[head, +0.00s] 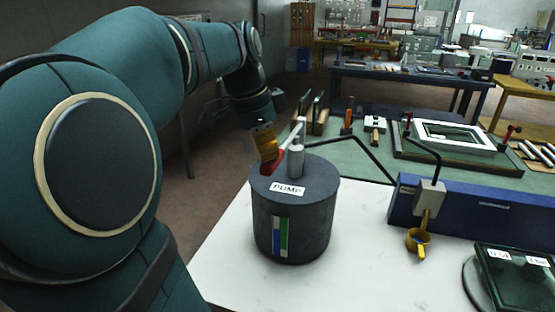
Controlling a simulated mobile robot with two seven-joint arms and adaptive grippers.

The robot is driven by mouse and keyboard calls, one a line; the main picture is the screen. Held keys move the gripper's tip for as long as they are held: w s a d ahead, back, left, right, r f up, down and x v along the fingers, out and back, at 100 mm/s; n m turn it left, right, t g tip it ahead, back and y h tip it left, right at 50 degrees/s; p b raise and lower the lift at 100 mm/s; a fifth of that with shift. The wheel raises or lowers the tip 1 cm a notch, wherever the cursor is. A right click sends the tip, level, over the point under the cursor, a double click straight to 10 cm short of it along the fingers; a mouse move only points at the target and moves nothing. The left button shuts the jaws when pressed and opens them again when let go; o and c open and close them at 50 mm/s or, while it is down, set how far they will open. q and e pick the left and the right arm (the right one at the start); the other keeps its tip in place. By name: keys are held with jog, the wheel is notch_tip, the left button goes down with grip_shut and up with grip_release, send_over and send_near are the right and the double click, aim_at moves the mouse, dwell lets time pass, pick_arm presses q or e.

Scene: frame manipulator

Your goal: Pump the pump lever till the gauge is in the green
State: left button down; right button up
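The pump (325,228) is a dark grey upright cylinder with a white label reading PUMP, standing on a white table top. Its narrow vertical gauge (281,237) on the front shows blue, white and green bands; the exact reading is too small to tell. The pump lever (272,164) has a red end and a pale bar leaning up beside a light grey post (296,160) on the lid. My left gripper (266,147), with orange parts showing, is at the lever's red end. It overlaps the lever here, and its fingers cannot be made out clearly. My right gripper is out of view.
A black bent pipe (355,146) runs behind the pump. To the right are a blue box (490,212), a white block with a yellow fitting (418,240), and a dark green panel (515,270). The white table top (370,270) is clear right of the pump.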

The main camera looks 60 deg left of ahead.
pick_arm(q)
notch_tip(320, 180, down, 4)
jog(key=b, duration=0.3)
jog(key=shift+f, duration=0.25)
jog(key=shift+r, duration=0.1)
jog(key=shift+s+r, duration=0.1)
jog(key=shift+s, duration=0.05)
jog(key=s, duration=0.2)
jog(key=shift+s+a+r, duration=0.3)
jog(key=shift+a+r, duration=0.1)
